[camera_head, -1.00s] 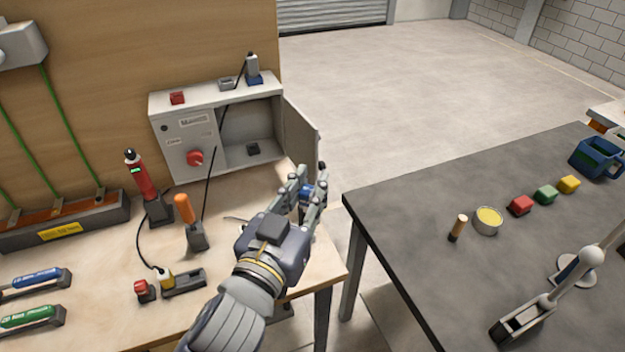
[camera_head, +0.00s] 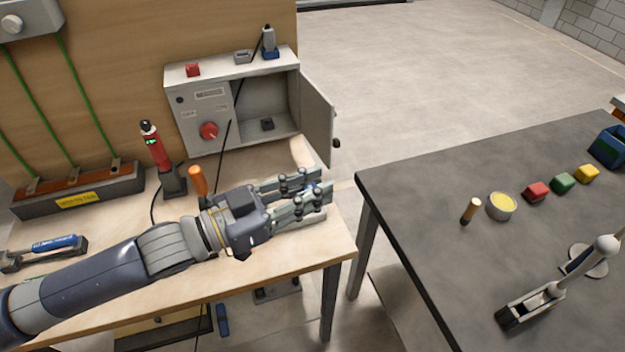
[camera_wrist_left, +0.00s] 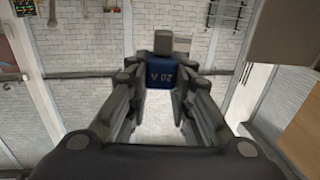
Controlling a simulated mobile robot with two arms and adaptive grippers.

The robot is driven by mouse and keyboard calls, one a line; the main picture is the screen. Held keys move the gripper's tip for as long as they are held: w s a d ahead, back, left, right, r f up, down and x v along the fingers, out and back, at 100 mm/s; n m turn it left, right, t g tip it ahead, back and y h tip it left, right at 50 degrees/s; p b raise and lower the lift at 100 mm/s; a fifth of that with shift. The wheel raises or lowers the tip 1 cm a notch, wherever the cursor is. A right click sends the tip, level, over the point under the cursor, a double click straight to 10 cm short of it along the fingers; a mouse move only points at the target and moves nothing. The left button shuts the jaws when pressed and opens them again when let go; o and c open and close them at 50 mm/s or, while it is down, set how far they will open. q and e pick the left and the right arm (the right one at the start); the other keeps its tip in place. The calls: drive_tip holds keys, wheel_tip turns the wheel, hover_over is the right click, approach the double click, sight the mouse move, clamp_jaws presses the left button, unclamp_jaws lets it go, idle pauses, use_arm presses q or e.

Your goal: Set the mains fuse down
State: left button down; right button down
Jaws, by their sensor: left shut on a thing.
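My left gripper (camera_head: 318,190) is shut on the mains fuse (camera_wrist_left: 161,74), a blue block with a grey end, marked 20 A in the left wrist view. The gripper points right, by the right edge of the wooden workbench (camera_head: 290,258). I cannot tell how high the fuse is above the bench. The grey mains cabinet (camera_head: 202,112) stands open behind the gripper.
The cabinet's open door (camera_head: 317,118) juts out behind my left gripper. An orange-handled tool (camera_head: 198,181) and a red tool (camera_head: 156,150) stand left of it. A dark table (camera_head: 420,190) with coloured blocks stands across a gap on the right.

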use_arm(q)
drive_tip(key=shift+w+a+f+g, duration=0.1)
drive_tip(key=shift+a+f+g, duration=0.05)
drive_tip(key=shift+a+g, duration=0.15)
drive_tip(key=shift+d+f+m+g+h, duration=0.1)
drive_tip(key=shift+m+g+h, duration=0.3)
drive_tip(key=shift+m, duration=0.2)
drive_tip(key=shift+a+f+m+g+h, duration=0.3)
drive_tip(key=shift+m+g, duration=0.1)
drive_tip(key=shift+g, duration=0.1)
drive_tip(key=m+g, duration=0.1)
drive_tip(key=g, duration=0.1)
drive_tip(key=f+m+g+h, duration=0.1)
drive_tip(key=g, duration=0.1)
drive_tip(key=s+a+f+m+g, duration=0.1)
drive_tip(key=g, duration=0.1)
drive_tip(key=shift+f+m+h, duration=0.15)
drive_tip(key=shift+m+h, duration=0.15)
drive_tip(key=shift+m, duration=0.1)
